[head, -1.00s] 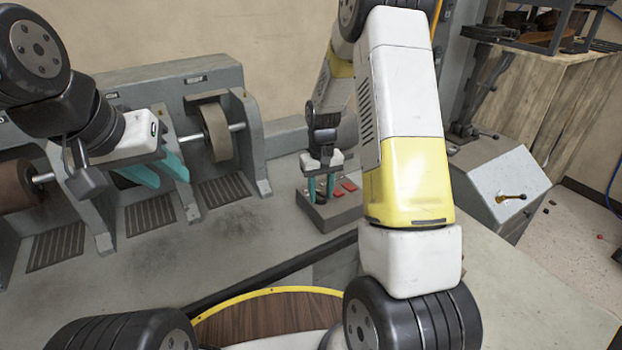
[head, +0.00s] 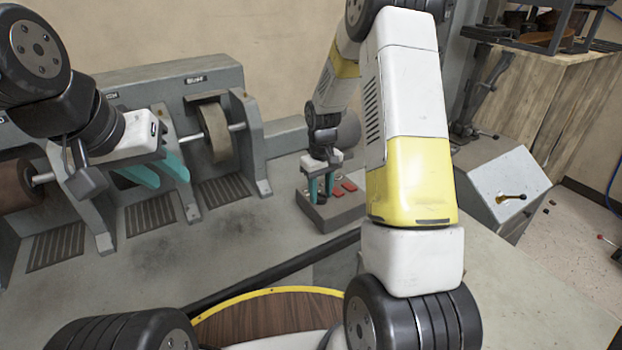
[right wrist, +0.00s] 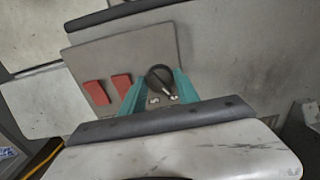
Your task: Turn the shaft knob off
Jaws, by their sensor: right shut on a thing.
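The shaft knob (right wrist: 159,76) is a round black knob on a grey control box (head: 345,212). In the right wrist view it sits between the teal fingers of my right gripper (right wrist: 158,88), which is shut on it. Small pale marks show just below the knob; I cannot read its setting. In the head view my right gripper (head: 321,190) reaches down onto the left part of the box, and its fingers mostly hide the knob. My left gripper (head: 160,174) is open and empty, in front of the grey machine.
Red buttons (right wrist: 109,87) sit beside the knob on the box. The grey machine (head: 180,82) with rollers (head: 214,132) stands at the left. A sloped grey cabinet with a small lever (head: 511,197) stands at the right. A yellow-edged wooden surface (head: 270,318) lies in front.

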